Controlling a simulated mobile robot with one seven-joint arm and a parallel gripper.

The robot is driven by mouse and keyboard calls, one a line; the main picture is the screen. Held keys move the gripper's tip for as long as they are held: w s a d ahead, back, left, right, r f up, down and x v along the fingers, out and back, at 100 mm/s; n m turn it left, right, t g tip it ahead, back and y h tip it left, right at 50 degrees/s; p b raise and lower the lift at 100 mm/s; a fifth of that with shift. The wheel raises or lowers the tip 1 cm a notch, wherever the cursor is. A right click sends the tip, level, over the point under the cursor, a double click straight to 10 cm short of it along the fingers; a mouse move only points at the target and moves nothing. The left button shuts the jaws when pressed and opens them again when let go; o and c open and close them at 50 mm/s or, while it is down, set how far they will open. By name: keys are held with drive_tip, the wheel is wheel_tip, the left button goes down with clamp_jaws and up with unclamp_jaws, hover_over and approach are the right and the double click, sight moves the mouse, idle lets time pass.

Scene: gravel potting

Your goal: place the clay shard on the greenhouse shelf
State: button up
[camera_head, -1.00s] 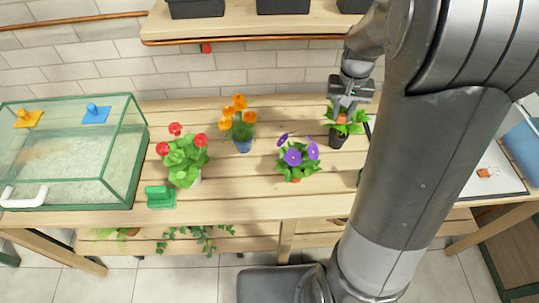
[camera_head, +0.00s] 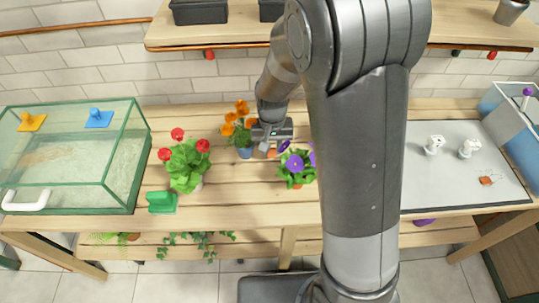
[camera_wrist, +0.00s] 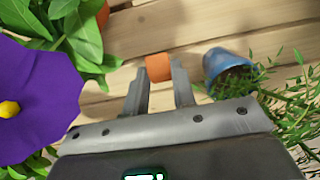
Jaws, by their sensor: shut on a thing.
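My gripper (camera_head: 270,148) is shut on a small orange clay shard (camera_wrist: 158,67). In the wrist view the shard sits between the two fingertips, above the wooden planks. In the head view the gripper is over the potting table, between the orange-flowered plant (camera_head: 238,128) and the purple-flowered plant (camera_head: 295,165). A wooden shelf (camera_head: 225,32) is on the wall at the top of the head view, partly hidden by my arm. I cannot tell from the frames whether it is the greenhouse shelf.
A blue pot (camera_wrist: 225,65) and a purple flower (camera_wrist: 35,100) flank the gripper. A red-flowered plant (camera_head: 185,160) and a green glass case (camera_head: 75,160) stand left. A grey tray (camera_head: 450,175) right holds white items and an orange piece (camera_head: 487,180). Dark pots (camera_head: 199,11) occupy the wall shelf.

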sight(270, 162)
drive_tip(key=shift+w+a+f, duration=0.1)
drive_tip(key=shift+a+f, duration=0.3)
drive_tip(key=shift+f, duration=1.85)
drive_tip(key=shift+f, duration=0.15)
drive_tip(key=o, duration=1)
drive_tip(key=shift+c, duration=0.2)
